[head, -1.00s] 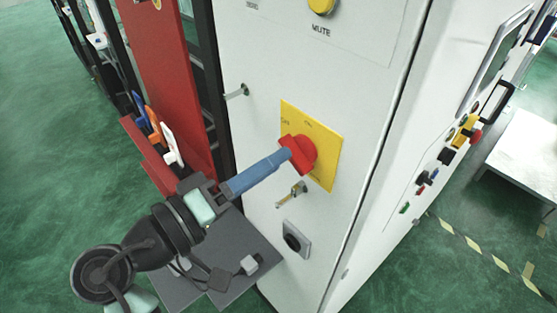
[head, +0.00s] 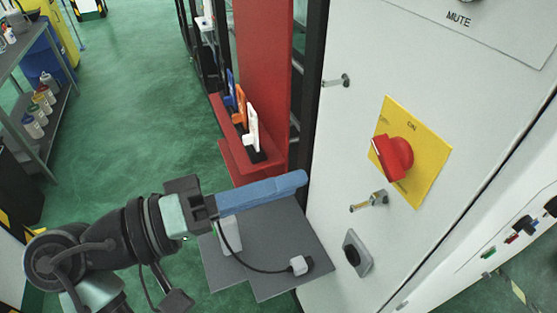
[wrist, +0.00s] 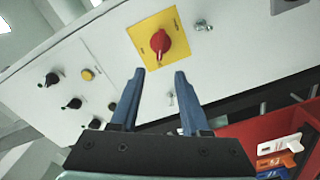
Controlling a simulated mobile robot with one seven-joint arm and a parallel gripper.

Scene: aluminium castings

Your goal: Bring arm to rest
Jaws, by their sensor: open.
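My gripper (head: 303,180) has blue fingers and is in front of the white cabinet, left of the red rotary switch (head: 393,157) on its yellow plate (head: 432,150). In the wrist view, my gripper (wrist: 157,78) is open and empty, its two fingers apart. The red switch (wrist: 158,42) shows beyond the fingertips, clear of them. In the head view the fingers overlap and look like one bar.
The white cabinet (head: 345,130) fills the right. A red rack (head: 262,180) with white, orange and blue tags stands behind my gripper. A grey plate (head: 270,250) is below it. A shelf with bottles (head: 35,122) is at far left; green floor between is clear.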

